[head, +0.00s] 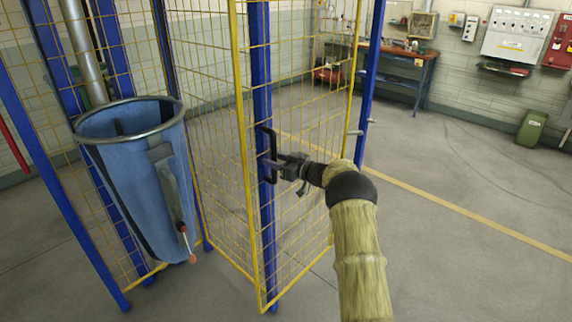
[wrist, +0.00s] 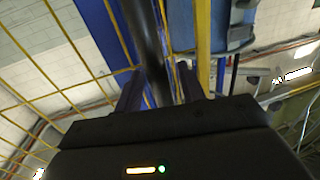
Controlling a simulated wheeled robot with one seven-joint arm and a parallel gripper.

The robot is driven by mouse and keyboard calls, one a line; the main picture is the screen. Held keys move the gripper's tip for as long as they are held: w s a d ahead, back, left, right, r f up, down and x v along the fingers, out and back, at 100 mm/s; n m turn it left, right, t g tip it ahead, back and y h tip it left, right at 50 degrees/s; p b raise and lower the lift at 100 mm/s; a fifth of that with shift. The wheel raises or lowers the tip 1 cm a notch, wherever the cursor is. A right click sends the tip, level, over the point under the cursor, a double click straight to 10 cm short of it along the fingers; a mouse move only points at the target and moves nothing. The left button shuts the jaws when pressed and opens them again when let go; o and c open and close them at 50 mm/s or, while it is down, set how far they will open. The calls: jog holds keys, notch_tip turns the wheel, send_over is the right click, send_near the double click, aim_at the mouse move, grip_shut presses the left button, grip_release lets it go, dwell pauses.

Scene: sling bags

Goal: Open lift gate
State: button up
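The lift gate (head: 305,130) is a yellow wire-mesh panel in a yellow frame, with a blue upright carrying a black handle (head: 272,135). The handle also shows as a dark bar in the wrist view (wrist: 148,35). My gripper (head: 272,167) is at the lower part of this handle. In the wrist view my gripper's two fingers (wrist: 160,85) lie close on either side of the bar and look shut on it.
A blue sling bag (head: 128,180) with a metal rim hangs left of the gate, with a controller on its side. Blue posts (head: 370,80) frame the cage. Open grey floor (head: 460,240) lies to the right. A workbench (head: 400,52) and wall boxes stand at the back.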

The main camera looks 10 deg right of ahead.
jog(key=shift+s+f, duration=0.1)
jog(key=shift+s, duration=0.15)
jog(key=b+v, duration=0.4)
jog(key=v, duration=1.2)
jog(key=shift+d, duration=0.35)
